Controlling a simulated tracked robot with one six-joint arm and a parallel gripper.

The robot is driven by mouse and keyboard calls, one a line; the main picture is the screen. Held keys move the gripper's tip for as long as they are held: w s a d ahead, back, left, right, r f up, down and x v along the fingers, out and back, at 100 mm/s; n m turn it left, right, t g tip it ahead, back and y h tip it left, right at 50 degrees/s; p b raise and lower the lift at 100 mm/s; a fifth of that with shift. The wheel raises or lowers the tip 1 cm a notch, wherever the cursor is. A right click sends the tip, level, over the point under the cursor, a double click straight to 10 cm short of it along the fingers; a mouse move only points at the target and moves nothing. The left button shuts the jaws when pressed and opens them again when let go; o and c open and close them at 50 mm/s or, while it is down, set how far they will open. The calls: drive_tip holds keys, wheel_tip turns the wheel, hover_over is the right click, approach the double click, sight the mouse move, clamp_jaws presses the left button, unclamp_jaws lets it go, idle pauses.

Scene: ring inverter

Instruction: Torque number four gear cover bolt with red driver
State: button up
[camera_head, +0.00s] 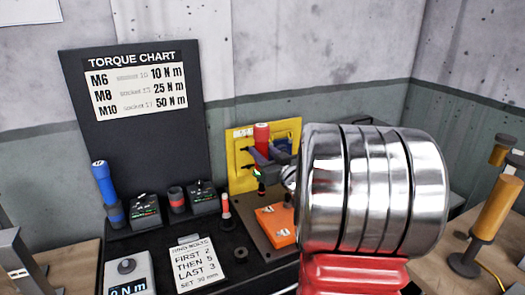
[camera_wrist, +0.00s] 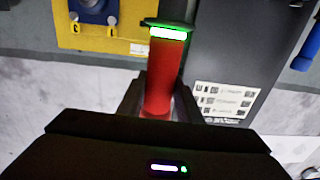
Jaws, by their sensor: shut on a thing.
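The red driver (camera_head: 262,136) stands upright in my gripper (camera_head: 263,158), in front of the yellow panel (camera_head: 240,181). In the wrist view the red driver (camera_wrist: 165,75) is a red cylinder with a lit green ring at its far end. My gripper's dark fingers (camera_wrist: 157,102) are shut on its sides. A small green light shows below the gripper in the head view. An orange block (camera_head: 273,224) with pale marks lies on a brown plate below and right of the driver. I cannot make out a gear cover bolt numbered four.
A blue driver (camera_head: 105,192) stands at left beside small dark units. A small red-topped tool (camera_head: 225,206) stands mid-bench near a note card (camera_head: 200,264). A meter (camera_head: 128,272) reads 0 N m. The torque chart (camera_head: 135,85) stands behind. My arm hides the bench's right part.

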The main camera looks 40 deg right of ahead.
drive_tip(key=shift+s+d+r, duration=0.1)
drive_tip(key=shift+s+d, duration=0.05)
drive_tip(key=shift+s, duration=0.05)
drive_tip(key=shift+f, duration=3.15)
drive_tip(key=shift+f, duration=1.25)
idle(0.9)
drive_tip(key=shift+r, duration=2.7)
